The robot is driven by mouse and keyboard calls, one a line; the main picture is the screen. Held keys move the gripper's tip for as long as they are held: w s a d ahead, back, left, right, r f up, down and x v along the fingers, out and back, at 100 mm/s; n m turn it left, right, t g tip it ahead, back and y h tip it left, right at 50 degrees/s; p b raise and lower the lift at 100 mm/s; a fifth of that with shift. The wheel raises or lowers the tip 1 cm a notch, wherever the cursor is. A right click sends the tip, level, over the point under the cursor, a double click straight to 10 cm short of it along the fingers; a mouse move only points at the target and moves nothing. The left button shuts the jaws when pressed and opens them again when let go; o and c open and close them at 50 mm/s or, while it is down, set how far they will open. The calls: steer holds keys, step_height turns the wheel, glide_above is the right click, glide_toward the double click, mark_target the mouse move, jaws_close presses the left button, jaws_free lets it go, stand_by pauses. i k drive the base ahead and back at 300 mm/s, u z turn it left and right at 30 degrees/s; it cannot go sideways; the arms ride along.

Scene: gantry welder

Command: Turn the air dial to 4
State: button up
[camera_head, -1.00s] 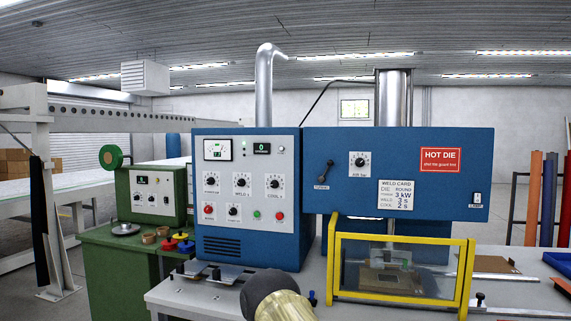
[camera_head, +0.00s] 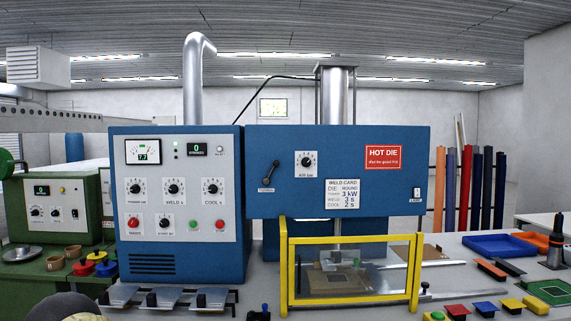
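The air dial (camera_head: 306,160) is a round black knob on a white plate, labelled "AIR bar". It sits on the front of the blue upper housing (camera_head: 350,198) of the welder, right of a dark lever. Its pointer is too small to read for certain. My gripper is not in view. Only a rounded dark and beige part, which looks like my arm, shows at the bottom left edge, well below and left of the dial. Nothing touches or covers the dial.
The control cabinet (camera_head: 180,262) with several other knobs and buttons stands at left. A yellow guard frame (camera_head: 350,240) stands below the housing. A weld card (camera_head: 343,197) is right of the dial. Trays and coloured blocks lie on the right. The space before the dial is clear.

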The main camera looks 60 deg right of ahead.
mark_target(306, 162)
steer(key=z, duration=0.3)
steer(key=i, duration=0.6)
steer(key=z, duration=0.55)
